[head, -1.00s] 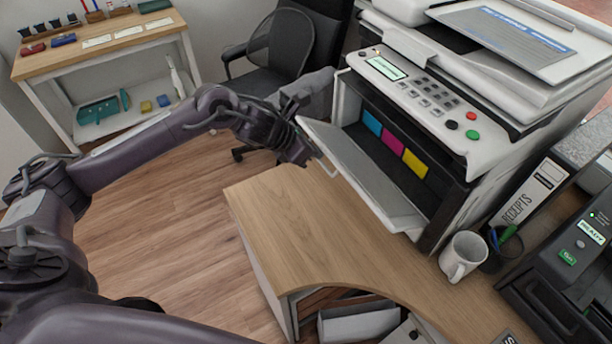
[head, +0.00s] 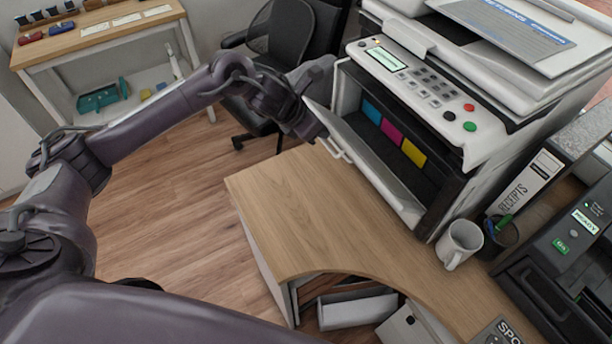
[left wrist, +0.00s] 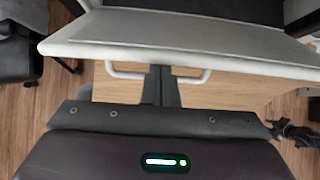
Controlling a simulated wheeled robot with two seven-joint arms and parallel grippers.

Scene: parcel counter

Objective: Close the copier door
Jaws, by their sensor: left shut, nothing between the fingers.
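The copier (head: 470,125) stands on the wooden desk. Its front door (head: 385,172) is a pale panel, partly open and tilted up, with coloured cartridges (head: 392,134) still showing behind it. The door also shows in the left wrist view (left wrist: 180,38), with its white bar handle (left wrist: 193,77) on the outer side. My left gripper (left wrist: 160,78) is shut and empty, its fingertips at the door's outer side between the handle's two ends. In the head view my left gripper (head: 318,132) is at the door's left edge, its fingertips partly hidden.
A white mug (head: 460,244), a pen cup (head: 500,238) and a receipts binder (head: 530,185) stand right of the copier. A black chair (head: 285,50) is behind my left arm. The wooden desk (head: 300,215) is clear in front of the door.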

